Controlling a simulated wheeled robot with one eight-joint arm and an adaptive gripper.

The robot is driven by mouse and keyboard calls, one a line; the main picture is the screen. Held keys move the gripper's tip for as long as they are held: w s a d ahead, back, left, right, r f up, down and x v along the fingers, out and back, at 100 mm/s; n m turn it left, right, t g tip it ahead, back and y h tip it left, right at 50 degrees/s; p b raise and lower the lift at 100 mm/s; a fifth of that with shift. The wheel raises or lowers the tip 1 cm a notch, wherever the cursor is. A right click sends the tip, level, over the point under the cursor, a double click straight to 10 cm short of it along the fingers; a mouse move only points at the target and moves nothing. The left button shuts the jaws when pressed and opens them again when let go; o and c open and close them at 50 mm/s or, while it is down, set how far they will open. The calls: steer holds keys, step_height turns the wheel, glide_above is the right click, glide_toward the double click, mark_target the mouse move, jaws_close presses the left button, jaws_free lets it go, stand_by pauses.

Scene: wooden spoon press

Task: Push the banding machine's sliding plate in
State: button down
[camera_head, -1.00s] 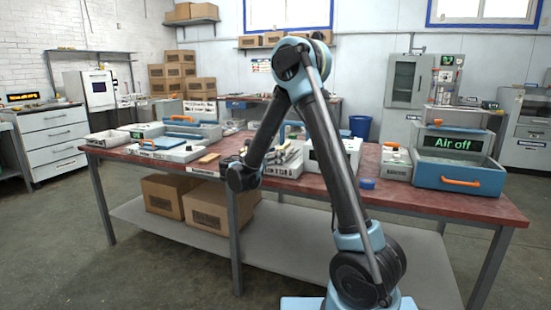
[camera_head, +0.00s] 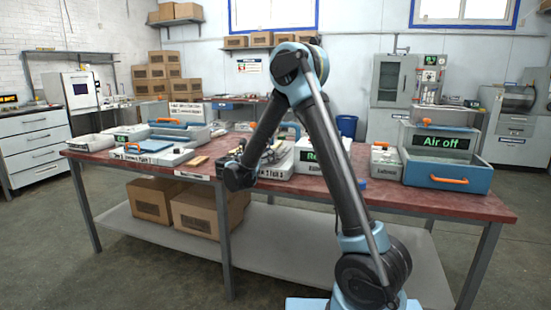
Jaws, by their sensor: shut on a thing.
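Several machines stand on the red-topped table (camera_head: 420,202), and I cannot tell for sure which is the banding machine. At the left is a low white unit (camera_head: 128,158) with a blue plate (camera_head: 150,146) and an orange handle. In the middle is a white box (camera_head: 308,163) with a green display, partly hidden behind my arm. At the right is a blue-grey machine (camera_head: 447,173) with an orange handle and an "Air off" display. My arm bends down to the table's front edge at centre-left. My dark wrist faces the camera, and the gripper fingers are hidden behind it.
A small grey unit (camera_head: 385,164) stands left of the "Air off" machine. Cardboard boxes (camera_head: 200,212) sit on the lower shelf. A wooden piece (camera_head: 197,161) lies on the tabletop left of my wrist. Bare tabletop shows along the front right.

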steer(key=c, duration=1.3)
jaws_free()
steer(key=shift+a, duration=0.15)
steer(key=shift+c, duration=0.2)
steer(key=v, duration=1.2)
steer(key=shift+w, duration=0.1)
